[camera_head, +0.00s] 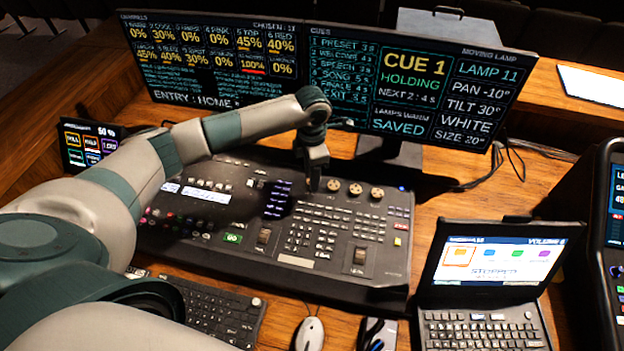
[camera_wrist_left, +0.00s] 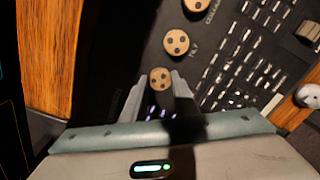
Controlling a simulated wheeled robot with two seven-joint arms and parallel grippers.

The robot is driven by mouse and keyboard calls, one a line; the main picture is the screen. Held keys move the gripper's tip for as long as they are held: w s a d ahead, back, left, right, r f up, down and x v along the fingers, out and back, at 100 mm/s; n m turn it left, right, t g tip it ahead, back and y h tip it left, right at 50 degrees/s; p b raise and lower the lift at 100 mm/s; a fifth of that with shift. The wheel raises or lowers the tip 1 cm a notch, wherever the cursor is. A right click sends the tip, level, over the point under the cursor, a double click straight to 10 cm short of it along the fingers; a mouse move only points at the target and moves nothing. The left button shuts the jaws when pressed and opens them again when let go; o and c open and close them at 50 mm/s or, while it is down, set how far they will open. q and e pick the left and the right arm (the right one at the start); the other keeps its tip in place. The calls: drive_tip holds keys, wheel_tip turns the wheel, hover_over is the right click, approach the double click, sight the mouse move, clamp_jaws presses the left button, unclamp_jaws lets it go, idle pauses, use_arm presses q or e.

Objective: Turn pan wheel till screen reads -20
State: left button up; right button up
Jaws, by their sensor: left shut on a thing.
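The right screen (camera_head: 419,80) shows a moving lamp panel with "PAN -10°" (camera_head: 480,88), above "TILT 30°". My left gripper (camera_head: 313,184) points down at the desk (camera_head: 338,222), at the left end of a row of tan wheels. In the left wrist view its two fingers (camera_wrist_left: 160,88) are shut on the end wheel (camera_wrist_left: 160,78), which has dark dots on its top. This appears to be the pan wheel; the gripper hides it in the head view. The neighbouring wheel (camera_wrist_left: 176,42) also shows in the head view (camera_head: 333,185). My right gripper is not in view.
More tan wheels (camera_head: 355,188) stand close to the right of the gripper. A laptop (camera_head: 490,270), keyboard (camera_head: 215,310) and mouse (camera_head: 309,334) are in front. A left screen (camera_head: 215,58) stands behind.

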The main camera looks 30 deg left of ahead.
use_arm(q)
drive_tip(key=shift+n+b, duration=1)
drive_tip(key=shift+n, duration=1)
drive_tip(key=o, duration=1.1)
drive_tip(key=shift+r, duration=0.1)
drive_tip(key=shift+r+b, duration=2.8)
drive_tip(key=shift+r, duration=5.85)
drive_tip(key=shift+s+f, duration=0.1)
